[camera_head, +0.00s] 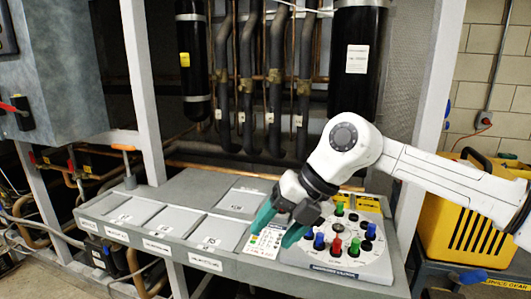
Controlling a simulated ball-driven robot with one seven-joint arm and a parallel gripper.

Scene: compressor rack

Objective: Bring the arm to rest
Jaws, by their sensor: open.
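My gripper (278,228) has teal fingertips and hangs from my white arm, which comes in from the right. It is open and holds nothing. It is over the bench, above the left part of a grey board (345,268) that carries several coloured pegs. Among them are a red peg (336,247) and a green peg (339,209). A printed card (262,241) lies beside the board, partly behind the fingers. I cannot tell whether the fingertips touch anything.
The grey bench (170,245) has several labelled shallow bays to the left. An orange-handled tool (125,150) stands at its back left. Upright frame posts (143,90), dark pipes (247,80) and a black cylinder (357,60) are behind. A yellow case (480,220) stands at the right.

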